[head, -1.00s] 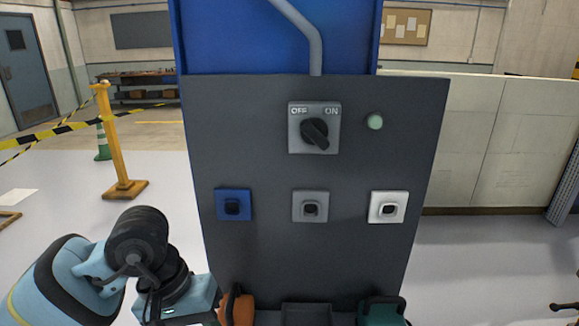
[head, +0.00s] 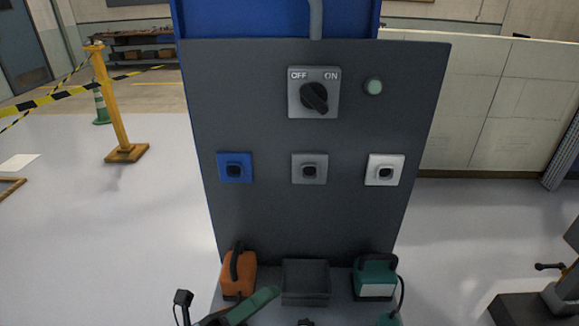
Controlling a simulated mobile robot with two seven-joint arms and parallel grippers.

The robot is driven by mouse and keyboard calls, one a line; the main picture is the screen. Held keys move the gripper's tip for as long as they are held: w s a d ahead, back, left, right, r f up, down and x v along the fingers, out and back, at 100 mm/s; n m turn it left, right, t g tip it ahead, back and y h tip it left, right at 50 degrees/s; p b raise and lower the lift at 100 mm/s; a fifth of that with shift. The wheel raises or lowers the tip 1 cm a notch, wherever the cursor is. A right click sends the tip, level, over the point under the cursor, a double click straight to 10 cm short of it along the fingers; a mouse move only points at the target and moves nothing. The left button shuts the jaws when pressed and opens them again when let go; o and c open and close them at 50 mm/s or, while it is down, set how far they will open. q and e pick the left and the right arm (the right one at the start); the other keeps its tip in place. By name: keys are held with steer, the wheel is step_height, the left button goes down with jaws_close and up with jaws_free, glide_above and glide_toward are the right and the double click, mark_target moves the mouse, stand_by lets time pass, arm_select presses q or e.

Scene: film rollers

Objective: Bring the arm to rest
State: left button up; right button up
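The light-blue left arm is no longer seen at the lower left. A slim black part stands at the bottom edge left of the orange case; it may belong to my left gripper, but its fingertips cannot be made out. I see nothing held. My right gripper is not in view. The dark grey panel (head: 300,220) stands upright before me, with a rotary switch (head: 314,95) marked OFF and ON, its black knob slanting from upper left to lower right. A pale green round lamp (head: 374,87) is beside it. No arm touches the panel.
Blue (head: 235,168), grey (head: 309,169) and white (head: 384,170) plates cross the panel. An orange case (head: 238,275), dark box (head: 306,282) and teal case (head: 375,280) stand at its foot. A yellow post (head: 112,105) is at left; pale floor between is open.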

arm_select(q)
steer(key=s+a+f+n+t+y, duration=0.1)
steer(key=a+f+n+t+y, duration=0.3)
steer(key=f+n+y, duration=0.55)
steer(key=s+a+f+n+t+y, duration=0.15)
steer(key=a+f+n+y, duration=0.45)
steer(key=n, duration=0.7)
steer(key=s+a+f+n+g+y, duration=0.1)
steer(key=s+a+f+n+g, duration=0.1)
steer(key=s+f+n, duration=0.3)
steer(key=s+a+f+n+g+y+p, duration=0.1)
steer(key=s+f+n+g, duration=0.4)
steer(key=s+f, duration=0.6)
steer(key=s+a+n+y, duration=0.1)
steer(key=a, duration=0.1)
steer(key=shift+a+f, duration=0.3)
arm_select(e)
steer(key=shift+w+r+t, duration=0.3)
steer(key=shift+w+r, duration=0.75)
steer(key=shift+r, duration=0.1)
arm_select(q)
steer(key=shift+n, duration=0.25)
